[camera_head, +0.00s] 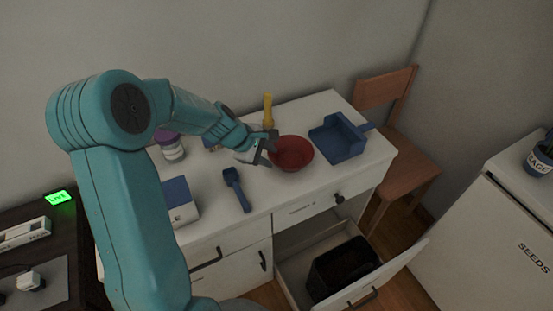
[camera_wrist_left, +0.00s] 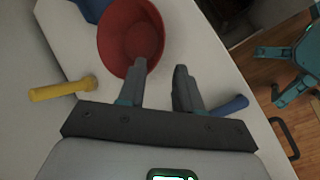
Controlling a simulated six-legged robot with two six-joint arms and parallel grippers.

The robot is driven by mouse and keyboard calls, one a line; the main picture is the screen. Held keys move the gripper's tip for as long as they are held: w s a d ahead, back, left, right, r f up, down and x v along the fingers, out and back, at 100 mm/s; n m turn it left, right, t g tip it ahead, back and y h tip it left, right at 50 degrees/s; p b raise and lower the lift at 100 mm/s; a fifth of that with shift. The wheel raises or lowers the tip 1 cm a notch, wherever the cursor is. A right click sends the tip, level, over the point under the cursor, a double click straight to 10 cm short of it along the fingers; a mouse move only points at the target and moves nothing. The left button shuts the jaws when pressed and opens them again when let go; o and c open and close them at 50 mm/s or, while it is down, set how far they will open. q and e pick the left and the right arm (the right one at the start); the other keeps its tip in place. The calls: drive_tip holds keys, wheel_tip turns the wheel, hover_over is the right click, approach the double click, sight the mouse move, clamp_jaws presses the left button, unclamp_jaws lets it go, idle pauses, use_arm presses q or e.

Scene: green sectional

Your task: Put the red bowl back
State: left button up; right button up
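The red bowl (camera_head: 291,154) stands upright and empty on the white cabinet top (camera_head: 225,218). My left gripper (camera_head: 268,147) reaches in from the left at the bowl's left rim. In the left wrist view the bowl (camera_wrist_left: 130,30) is just beyond the fingertips. The left gripper (camera_wrist_left: 160,66) has its fingers apart. One fingertip overlaps the bowl's inside and the other is outside its rim; I cannot tell whether either touches. My right gripper is not in view.
A blue dustpan (camera_head: 337,138) is right of the bowl and a yellow-handled tool (camera_head: 267,108) behind it. A lower drawer (camera_head: 295,270) is pulled out, holding a black bin (camera_head: 341,268). A wooden chair (camera_head: 405,168) stands at right.

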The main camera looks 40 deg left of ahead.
use_arm(q)
drive_tip(key=s+d+f+m+g, duration=0.1)
drive_tip(key=d+f+m, duration=0.1)
drive_tip(key=d+f, duration=0.1)
drive_tip(key=s+d+f+m+g, duration=0.1)
drive_tip(key=d+f+m, duration=0.1)
drive_tip(key=d+f, duration=0.1)
drive_tip(key=s+d+f+m, duration=0.1)
drive_tip(key=d+f, duration=0.2)
drive_tip(key=f, duration=0.1)
drive_tip(key=shift+s+d+f+m+g, duration=0.2)
drive_tip(key=shift+s+d+m+g, duration=0.1)
drive_tip(key=shift+s+m+g, duration=0.1)
drive_tip(key=s+d+f+m+g, duration=0.1)
drive_tip(key=s+d+f+m, duration=0.4)
drive_tip(key=s+d+m, duration=0.1)
drive_tip(key=s+d+f+m+g+h, duration=0.1)
drive_tip(key=s+d+f+m+g, duration=0.1)
drive_tip(key=s+d+f+m, duration=0.4)
drive_tip(key=s+d+m, duration=0.1)
drive_tip(key=s+d, duration=0.1)
drive_tip(key=d, duration=0.3)
drive_tip(key=shift+s+d+m+h, duration=0.2)
drive_tip(key=shift+d+m+h, duration=0.1)
drive_tip(key=shift+s+f, duration=0.1)
